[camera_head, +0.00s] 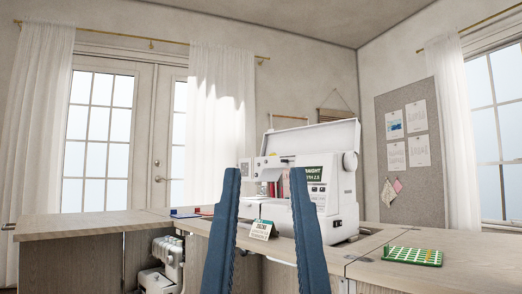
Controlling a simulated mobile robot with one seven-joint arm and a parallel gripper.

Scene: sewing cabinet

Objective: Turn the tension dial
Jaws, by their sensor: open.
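A white sewing machine (343,200) with its lid raised stands on the wooden cabinet top. A round handwheel (350,161) is on its upper right end, and a panel with "STRAIGHT" lettering (315,173) is on its front. I cannot clearly make out the tension dial; the machine is small in view and partly covered by my fingers. My gripper (265,174) is in the foreground with its two blue fingers upright and spread apart. Nothing is held between them. The machine shows behind and between the fingers, and I cannot tell how far away it is.
A small lettered card (262,229) stands in front of the machine. A blue-and-red item (186,212) lies on the left top. A white overlocker-like machine (164,262) sits lower left.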

